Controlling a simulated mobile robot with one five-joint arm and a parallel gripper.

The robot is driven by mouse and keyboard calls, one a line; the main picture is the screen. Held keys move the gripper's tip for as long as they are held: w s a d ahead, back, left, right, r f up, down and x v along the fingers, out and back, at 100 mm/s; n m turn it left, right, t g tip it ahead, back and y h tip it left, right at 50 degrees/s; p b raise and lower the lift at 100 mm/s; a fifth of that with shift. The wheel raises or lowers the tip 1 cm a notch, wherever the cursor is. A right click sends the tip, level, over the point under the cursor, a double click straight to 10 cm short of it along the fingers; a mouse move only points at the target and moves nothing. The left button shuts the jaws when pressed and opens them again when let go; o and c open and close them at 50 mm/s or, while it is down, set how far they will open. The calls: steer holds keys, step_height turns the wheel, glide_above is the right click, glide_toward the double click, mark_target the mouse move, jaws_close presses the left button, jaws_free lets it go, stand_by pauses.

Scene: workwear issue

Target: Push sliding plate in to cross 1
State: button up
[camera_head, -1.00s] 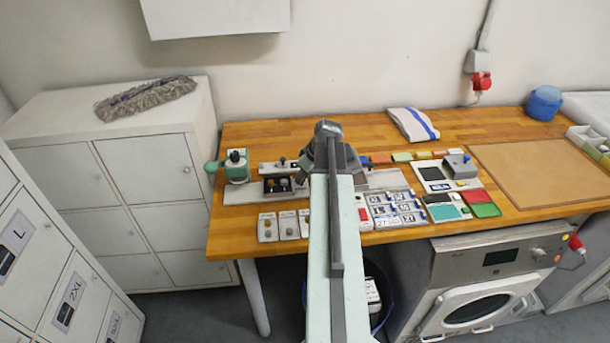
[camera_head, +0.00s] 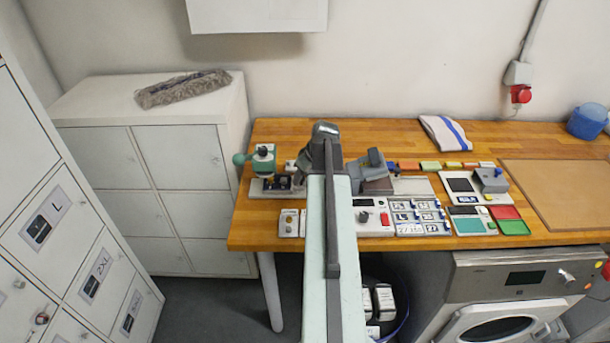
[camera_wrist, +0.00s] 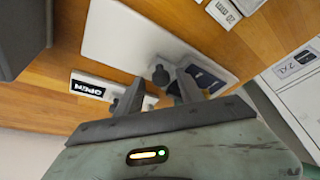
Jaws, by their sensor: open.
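My gripper (camera_wrist: 158,95) is open in the wrist view, its two dark fingers spread low over the bench. A dark knob (camera_wrist: 160,74) shows near the fingertips, with a dark blue labelled piece (camera_wrist: 205,78) beside it. A long pale plate (camera_wrist: 112,32) lies beyond the fingers. In the head view a pale base (camera_head: 256,190) and a dark piece with small knobs (camera_head: 278,184) lie left of my arm. I cannot tell which part is the sliding plate, and I cannot make out cross 1. My arm hides the middle in the head view.
A teal hand press (camera_head: 263,157) stands at the bench's left end. A dark grey block (camera_head: 373,166) stands right of my arm. Label cards (camera_head: 418,217) crowd the front edge. A brown board (camera_head: 560,190) lies right.

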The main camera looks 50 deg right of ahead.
steer(key=shift+s+d, duration=0.1)
steer(key=shift+r, duration=0.1)
steer(key=p+v, duration=0.7)
steer(key=shift+r, duration=0.3)
steer(key=shift+s, duration=0.15)
